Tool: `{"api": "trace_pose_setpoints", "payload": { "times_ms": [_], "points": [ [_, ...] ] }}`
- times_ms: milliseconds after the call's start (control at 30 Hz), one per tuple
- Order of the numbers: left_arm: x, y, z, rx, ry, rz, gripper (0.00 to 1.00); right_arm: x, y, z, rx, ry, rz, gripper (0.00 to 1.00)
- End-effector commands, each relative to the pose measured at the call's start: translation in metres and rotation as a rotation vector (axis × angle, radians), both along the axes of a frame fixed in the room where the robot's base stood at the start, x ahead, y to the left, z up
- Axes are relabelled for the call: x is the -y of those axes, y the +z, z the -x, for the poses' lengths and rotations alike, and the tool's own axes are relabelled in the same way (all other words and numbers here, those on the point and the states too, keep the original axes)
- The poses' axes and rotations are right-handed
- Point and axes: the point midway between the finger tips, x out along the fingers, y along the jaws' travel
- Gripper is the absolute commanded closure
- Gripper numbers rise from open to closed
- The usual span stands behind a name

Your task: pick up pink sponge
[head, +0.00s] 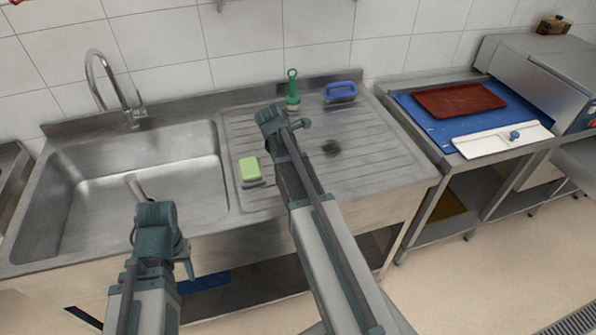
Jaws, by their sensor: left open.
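No pink sponge shows in the head view. A light green sponge (250,169) lies on the ribbed drainboard (385,150), just right of the sink basin. My left gripper (158,228) is open at the lower left, in front of the sink's front edge and to the left of and nearer than the green sponge. No object shows in it. My right arm reaches across the drainboard, right of the green sponge. Its gripper end (284,122) is near the green brush, and its jaws are not clear. Part of the drainboard is hidden behind this arm.
The sink basin (190,200) with a tap (120,95) is at left. A green-handled brush (292,90) and a blue-handled item (340,92) stand at the drainboard's back. A side table at right holds a blue mat (430,122), a dark red board (458,100) and a white board (500,140).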

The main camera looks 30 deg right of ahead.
Motion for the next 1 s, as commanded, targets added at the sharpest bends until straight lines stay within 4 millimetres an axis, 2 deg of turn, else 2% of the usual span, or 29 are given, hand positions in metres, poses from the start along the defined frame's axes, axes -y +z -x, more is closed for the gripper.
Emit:
{"api": "trace_pose_setpoints", "payload": {
  "times_ms": [333, 700, 733, 1000],
  "points": [
    [0.0, -0.0011, 0.0, 0.0, 0.0, 0.0, 0.53, -0.0001, -0.0011, 0.0, 0.0, 0.0, 0.0, 0.02],
    [0.0, -0.0011, 0.0, 0.0, 0.0, 0.0, 0.53, 0.0, -0.0011, 0.0, 0.0, 0.0, 0.0, 0.68],
    [0.0, -0.0011, 0.0, 0.0, 0.0, 0.0, 0.53, 0.0, -0.0011, 0.0, 0.0, 0.0, 0.0, 0.71],
    [0.0, 0.0006, 0.0, 0.0, 0.0, 0.0, 0.53, 0.0, 0.0006, -0.0001, 0.0, 0.0, 0.0, 0.72]
  ]
}}
